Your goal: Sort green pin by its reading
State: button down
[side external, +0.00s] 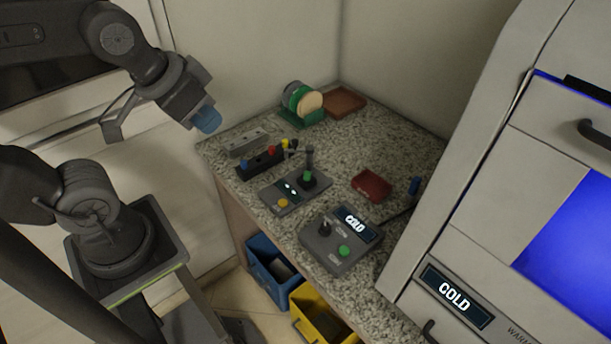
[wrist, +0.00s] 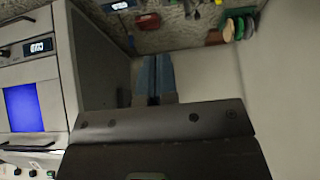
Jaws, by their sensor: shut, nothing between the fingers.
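My gripper (side external: 207,121) is raised at the left of the granite counter, with its blue fingertips shut and empty. The shut blue fingers also show in the wrist view (wrist: 155,74). A small green piece (side external: 308,177), which looks like the green pin, sits at the dark post of a grey tester (side external: 283,206) with a small lit display and a yellow button. My gripper is well apart from it. A black rack (side external: 259,168) holds blue, red and yellow pins. A blue bin (side external: 257,270) and a yellow bin (side external: 304,326) are below the counter edge.
A control box (side external: 325,252) with a lever and green button reads COLD. The big machine (side external: 405,298) at right also reads COLD. A red tray (side external: 372,184), a brown tray (side external: 344,100) and a disc holder (side external: 302,100) stand on the counter.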

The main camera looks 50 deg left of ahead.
jog(key=c, duration=1.8)
grip_release()
jog(key=shift+c, duration=0.2)
jog(key=o, duration=0.9)
jog(key=m+g, duration=0.6)
jog(key=m, duration=1.2)
send_over(307, 173)
notch_tip(307, 173, down, 14)
jog(key=f, duration=0.1)
jog(key=shift+m, duration=0.3)
notch_tip(307, 173, down, 13)
jog(key=shift+f, duration=0.1)
